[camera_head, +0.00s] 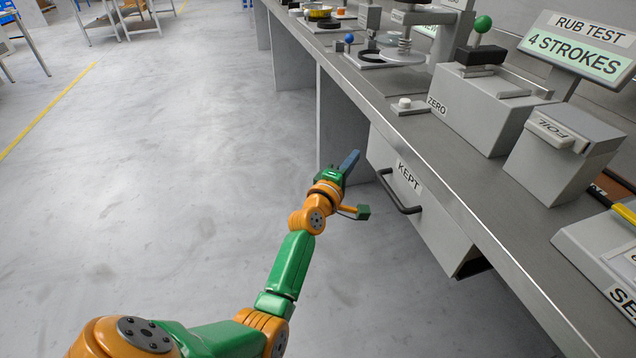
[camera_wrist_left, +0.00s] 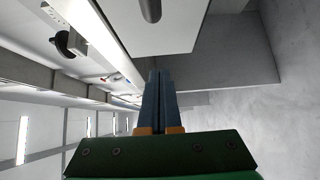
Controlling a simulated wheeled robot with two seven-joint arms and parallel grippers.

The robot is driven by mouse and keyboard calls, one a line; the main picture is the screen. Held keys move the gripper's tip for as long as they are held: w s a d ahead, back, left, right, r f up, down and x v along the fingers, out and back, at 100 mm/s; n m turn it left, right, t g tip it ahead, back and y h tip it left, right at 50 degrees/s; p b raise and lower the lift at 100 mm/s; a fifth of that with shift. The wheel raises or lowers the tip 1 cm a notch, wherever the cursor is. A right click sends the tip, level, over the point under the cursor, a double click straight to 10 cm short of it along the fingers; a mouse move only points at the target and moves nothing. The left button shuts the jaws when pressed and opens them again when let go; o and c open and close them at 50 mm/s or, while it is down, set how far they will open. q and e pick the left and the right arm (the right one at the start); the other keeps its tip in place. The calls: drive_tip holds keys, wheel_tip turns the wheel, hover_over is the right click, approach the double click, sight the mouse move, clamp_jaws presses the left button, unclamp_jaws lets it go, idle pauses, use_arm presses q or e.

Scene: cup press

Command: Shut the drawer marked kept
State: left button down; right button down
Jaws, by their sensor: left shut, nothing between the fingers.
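The drawer marked KEPT (camera_head: 436,228) is a light grey box under the bench edge, with a dark bar handle (camera_head: 400,195) on its front. No open drawer interior shows above its front; I cannot tell exactly how far it stands out. My left gripper (camera_head: 350,160) is shut and empty, its blue-grey fingers just left of the handle and apart from it. In the left wrist view the shut fingers (camera_wrist_left: 159,75) point toward the pale drawer front (camera_wrist_left: 185,28), with part of the dark handle (camera_wrist_left: 150,8) at the top. My right gripper is not in view.
The bench top (camera_head: 455,160) holds a ZERO box (camera_head: 480,112), a FOIL box (camera_head: 560,152), a RUB TEST sign (camera_head: 580,45) and a press (camera_head: 405,45). A grey bench support (camera_head: 345,120) stands beyond the drawer.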

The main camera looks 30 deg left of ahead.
use_arm(q)
drive_tip(key=s+p, duration=0.2)
drive_tip(key=s, duration=0.8)
drive_tip(key=s+d+f+m+g+h, duration=0.1)
drive_tip(key=s+d+f+m+g, duration=0.2)
drive_tip(key=f, duration=0.7)
drive_tip(key=s+d+f+m+g, duration=0.2)
drive_tip(key=s+f+m+g, duration=0.15)
drive_tip(key=f, duration=0.55)
drive_tip(key=s+d+f+m+g+h, duration=0.15)
drive_tip(key=s+f+m, duration=0.25)
drive_tip(key=f, duration=0.6)
drive_tip(key=s+d+f+m+g, duration=0.2)
drive_tip(key=s+f+m+g, duration=0.25)
drive_tip(key=s+f, duration=0.6)
drive_tip(key=s+a+f+m+g+y, duration=0.1)
drive_tip(key=s+f+m+g, duration=0.15)
drive_tip(key=s, duration=0.55)
drive_tip(key=s+a+f+m+g, duration=0.1)
drive_tip(key=s+m, duration=0.2)
drive_tip(key=s, duration=0.5)
wheel_tip(320, 180, up, 17)
drive_tip(key=s+g+p, duration=0.1)
drive_tip(key=s+p, duration=0.1)
drive_tip(key=p, duration=1.5)
drive_tip(key=shift+s+a+r+m+p, duration=0.2)
drive_tip(key=shift+s+m+p, duration=0.15)
drive_tip(key=shift+p, duration=0.05)
